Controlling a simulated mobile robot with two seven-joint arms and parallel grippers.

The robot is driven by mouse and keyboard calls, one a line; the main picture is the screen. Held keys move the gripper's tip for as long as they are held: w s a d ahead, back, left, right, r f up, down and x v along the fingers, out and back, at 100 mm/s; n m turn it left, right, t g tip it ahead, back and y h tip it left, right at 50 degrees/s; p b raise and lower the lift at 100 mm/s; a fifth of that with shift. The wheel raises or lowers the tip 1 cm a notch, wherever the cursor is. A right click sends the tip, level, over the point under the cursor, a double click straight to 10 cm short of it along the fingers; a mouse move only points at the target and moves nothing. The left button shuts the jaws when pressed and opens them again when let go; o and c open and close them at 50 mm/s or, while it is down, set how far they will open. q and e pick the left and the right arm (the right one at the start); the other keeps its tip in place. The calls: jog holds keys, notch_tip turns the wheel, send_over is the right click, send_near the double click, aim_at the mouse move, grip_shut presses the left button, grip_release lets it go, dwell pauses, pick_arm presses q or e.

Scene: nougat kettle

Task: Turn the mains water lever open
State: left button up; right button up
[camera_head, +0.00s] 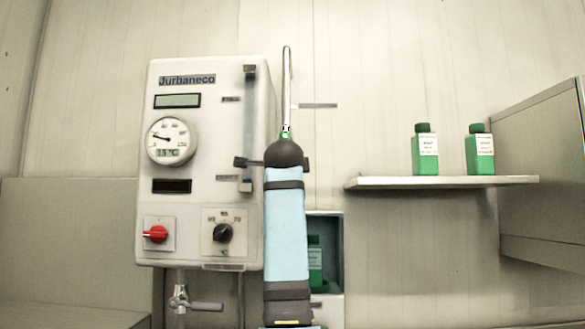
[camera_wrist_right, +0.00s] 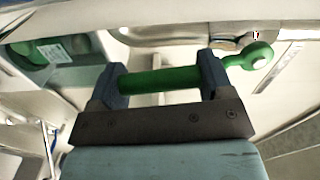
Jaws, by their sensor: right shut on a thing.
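In the right wrist view, my right gripper (camera_wrist_right: 162,80) is shut on a green lever handle (camera_wrist_right: 160,79), with one dark finger at each side. The handle runs on to a green rounded end (camera_wrist_right: 250,57) beside a metal fitting (camera_wrist_right: 228,43). In the head view, my right arm rises in front of the wall and hides the gripped part. A bit of green (camera_head: 286,133) shows above its black joint, at the foot of an upright metal pipe (camera_head: 288,80). My left gripper is in neither view.
A white control box (camera_head: 200,200) with a gauge and knobs hangs left of my arm. A valve with a grey lever (camera_head: 205,306) is below it. A shelf (camera_head: 440,182) with two green bottles is at right. Behind my arm, an open cubby (camera_head: 335,262) holds another green bottle.

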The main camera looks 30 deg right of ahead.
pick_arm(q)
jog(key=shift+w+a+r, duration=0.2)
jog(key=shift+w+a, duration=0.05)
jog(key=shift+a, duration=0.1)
pick_arm(e)
jog(key=shift+w+a+f+m, duration=0.2)
jog(key=shift+w+a+m, duration=0.15)
jog(key=shift+m, duration=0.25)
jog(key=shift+a, duration=0.1)
jog(key=o, duration=1.3)
jog(key=shift+s, duration=0.15)
jog(key=shift+r, duration=0.1)
jog(key=shift+s, duration=0.1)
pick_arm(q)
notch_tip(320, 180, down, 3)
jog(key=b, duration=0.2)
jog(key=shift+b, duration=0.4)
pick_arm(e)
jog(key=v, duration=1.3)
jog(key=shift+s+a, duration=0.15)
jog(key=shift+s, duration=0.15)
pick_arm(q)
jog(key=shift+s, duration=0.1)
